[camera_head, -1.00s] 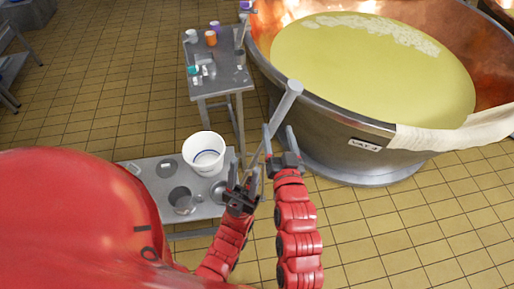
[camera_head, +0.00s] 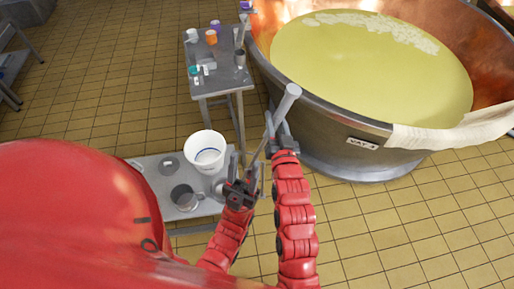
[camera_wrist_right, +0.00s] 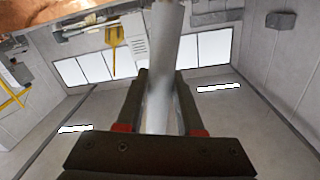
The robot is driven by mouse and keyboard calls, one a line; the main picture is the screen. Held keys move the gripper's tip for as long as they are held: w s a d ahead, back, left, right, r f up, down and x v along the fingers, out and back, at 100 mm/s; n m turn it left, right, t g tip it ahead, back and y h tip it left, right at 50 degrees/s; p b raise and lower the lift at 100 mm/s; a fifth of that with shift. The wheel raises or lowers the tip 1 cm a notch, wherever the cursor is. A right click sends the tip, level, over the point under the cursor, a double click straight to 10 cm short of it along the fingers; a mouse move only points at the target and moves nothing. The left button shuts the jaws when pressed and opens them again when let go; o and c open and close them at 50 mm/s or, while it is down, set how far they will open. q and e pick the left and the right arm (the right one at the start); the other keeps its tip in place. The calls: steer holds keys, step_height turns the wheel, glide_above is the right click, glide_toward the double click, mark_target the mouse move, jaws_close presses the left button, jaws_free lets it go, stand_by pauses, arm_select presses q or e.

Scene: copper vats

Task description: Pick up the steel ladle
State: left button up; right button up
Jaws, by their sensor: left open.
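The steel ladle's long handle (camera_head: 266,145) leans up to the right from the low table, ending in a thicker grey grip (camera_head: 285,103). Its lower end is partly hidden behind my left gripper. My right gripper (camera_head: 279,128) is at the handle's upper part. In the right wrist view the handle (camera_wrist_right: 163,95) runs between the two fingers of my right gripper (camera_wrist_right: 162,75), close to both; I cannot tell whether they press on it. My left gripper (camera_head: 245,167) is open, lower down beside the handle.
A white bucket (camera_head: 205,152) and a metal pot (camera_head: 184,198) stand on the low steel table (camera_head: 150,165). A taller side table (camera_head: 222,83) with small containers stands behind. The big copper vat (camera_head: 330,140) of yellow liquid is close on the right. Tiled floor is free at lower right.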

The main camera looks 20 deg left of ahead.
mark_target(293, 92)
jaws_close()
step_height(293, 92, up, 9)
steer(key=b, duration=0.3)
steer(key=shift+f+b, duration=0.1)
steer(key=shift+b, duration=0.25)
step_height(293, 92, up, 8)
steer(key=p, duration=0.1)
steer(key=shift+p, duration=0.4)
